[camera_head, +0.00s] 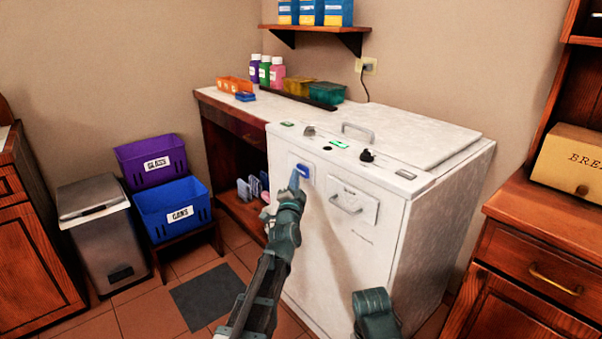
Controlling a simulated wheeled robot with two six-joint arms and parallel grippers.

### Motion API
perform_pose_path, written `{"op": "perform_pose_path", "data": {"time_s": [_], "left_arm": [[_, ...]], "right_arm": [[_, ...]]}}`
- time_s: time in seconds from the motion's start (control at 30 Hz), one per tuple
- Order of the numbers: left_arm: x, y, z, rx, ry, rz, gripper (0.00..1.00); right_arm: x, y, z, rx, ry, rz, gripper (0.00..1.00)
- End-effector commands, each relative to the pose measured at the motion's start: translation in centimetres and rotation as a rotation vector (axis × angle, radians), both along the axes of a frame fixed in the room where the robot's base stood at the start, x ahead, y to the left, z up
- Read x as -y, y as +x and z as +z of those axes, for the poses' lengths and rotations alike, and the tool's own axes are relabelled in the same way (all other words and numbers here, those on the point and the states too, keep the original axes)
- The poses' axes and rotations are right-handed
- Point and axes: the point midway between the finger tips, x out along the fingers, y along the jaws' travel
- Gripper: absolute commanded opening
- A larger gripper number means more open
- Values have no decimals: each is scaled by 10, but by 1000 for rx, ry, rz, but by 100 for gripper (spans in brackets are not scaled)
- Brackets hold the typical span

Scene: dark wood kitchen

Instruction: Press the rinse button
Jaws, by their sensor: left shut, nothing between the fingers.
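A white washing machine (328,235) stands in the middle. A blue oblong button (303,171) sits in a pale plate on the upper left of its front; I cannot read any label on it. My left gripper (294,180) is shut and empty, its tips pointing up at the left edge of that plate, just beside the blue button. I cannot tell whether the tips touch it. My right gripper is not visible.
A drawer with a handle (347,203) is right of the blue button. A counter (218,98) with bottles and trays adjoins behind. Purple (131,167) and blue (157,208) bins and a grey trash can (103,250) stand left. A wooden cabinet (540,235) is right.

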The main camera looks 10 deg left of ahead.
Motion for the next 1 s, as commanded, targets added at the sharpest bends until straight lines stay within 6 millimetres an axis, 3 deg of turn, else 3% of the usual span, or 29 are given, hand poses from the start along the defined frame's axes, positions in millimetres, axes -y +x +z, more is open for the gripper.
{"op": "perform_pose_path", "data": {"time_s": [0.17,0.7,1.0], "left_arm": [[-2,-2,0,0,0,0,0],[-32,-42,0,1,1,2,0],[-37,-47,0,0,0,0,0]], "right_arm": [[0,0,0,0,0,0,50],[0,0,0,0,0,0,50],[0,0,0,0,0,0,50]]}}
